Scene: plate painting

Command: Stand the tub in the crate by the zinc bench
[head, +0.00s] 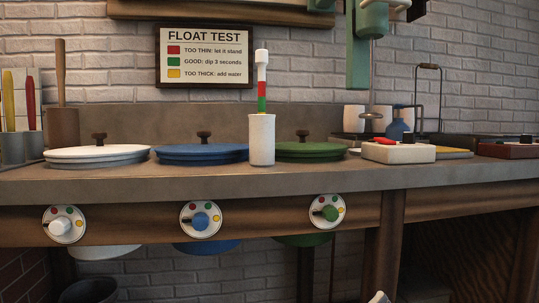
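I cannot make out a crate in the head view, and I cannot tell which thing is the task's tub. Three round lids with dark knobs lie in the bench top: a white lid (97,154), a blue lid (202,152) and a green lid (309,150). The rounded undersides of white, blue and green vessels show below the bench. A dark round bucket (88,290) is partly in view at the lower left, below the bench. Neither of my grippers shows.
The grey-topped bench (240,183) crosses the view. A white cylinder (262,140) holds a striped float. White (64,225), blue (201,219) and green (330,213) knobs line its front. A green device (358,60) hangs at upper right. A small pale object (379,297) shows at the bottom edge.

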